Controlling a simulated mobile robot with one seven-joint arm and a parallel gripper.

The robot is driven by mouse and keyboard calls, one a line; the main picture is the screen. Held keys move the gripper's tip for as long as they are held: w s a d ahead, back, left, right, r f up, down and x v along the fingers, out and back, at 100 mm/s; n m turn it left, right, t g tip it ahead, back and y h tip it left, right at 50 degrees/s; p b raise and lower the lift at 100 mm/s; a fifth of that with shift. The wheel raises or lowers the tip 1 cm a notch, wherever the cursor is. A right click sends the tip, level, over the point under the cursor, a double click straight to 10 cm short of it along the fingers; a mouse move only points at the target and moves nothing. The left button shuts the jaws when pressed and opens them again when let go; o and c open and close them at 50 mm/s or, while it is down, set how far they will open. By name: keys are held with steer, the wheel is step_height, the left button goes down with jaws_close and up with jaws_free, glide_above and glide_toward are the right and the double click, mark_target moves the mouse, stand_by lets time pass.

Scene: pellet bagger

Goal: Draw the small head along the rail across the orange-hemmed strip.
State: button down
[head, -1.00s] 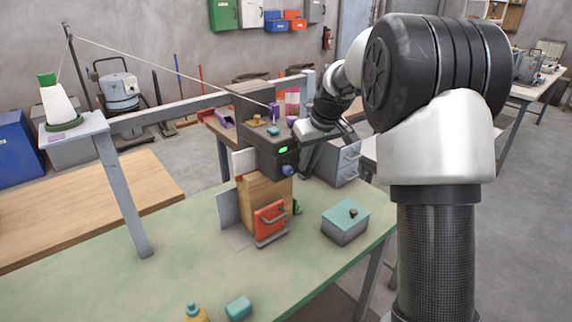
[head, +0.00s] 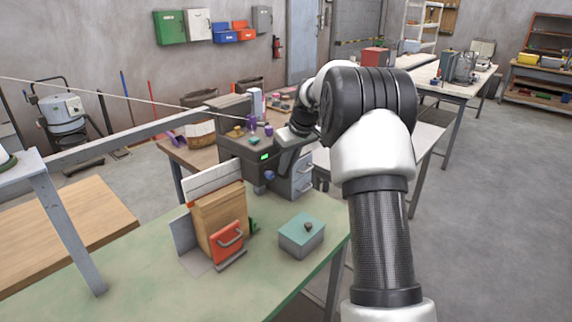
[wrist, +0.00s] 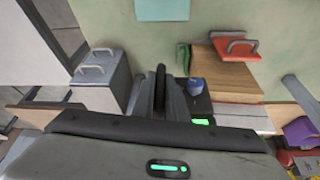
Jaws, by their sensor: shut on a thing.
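The small head (head: 236,140) is a dark grey block with a green light and a blue knob, on the grey rail (head: 120,137). It stands at the far right end of the pale strip (head: 213,178), which lies along the top of a wooden box (head: 218,215). Orange shows at the strip's near left end; the strip also shows in the wrist view (wrist: 240,114). My gripper (wrist: 160,88) is shut at the head's right side. The part it grips is mostly hidden by the fingers and wrist.
A grey drawer unit (head: 291,176) stands close right of the head. A teal-lidded box (head: 302,236) sits on the green table (head: 150,270). A red handled panel (head: 228,243) fronts the wooden box. A pale thread (head: 100,92) runs to the head from the left.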

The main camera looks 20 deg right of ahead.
steer(key=shift+w+d+r, duration=0.2)
steer(key=shift+d+r, duration=0.05)
steer(key=shift+d, duration=0.3)
steer(key=c, duration=1.8)
jaws_free()
steer(key=shift+w+d+f, duration=0.1)
steer(key=shift+w+d, duration=0.05)
steer(key=shift+d, duration=0.05)
steer(key=shift+o, duration=0.2)
steer(key=shift+a, duration=0.1)
steer(key=v, duration=1.7)
steer(key=shift+s+a, duration=0.15)
steer(key=shift+s, duration=0.05)
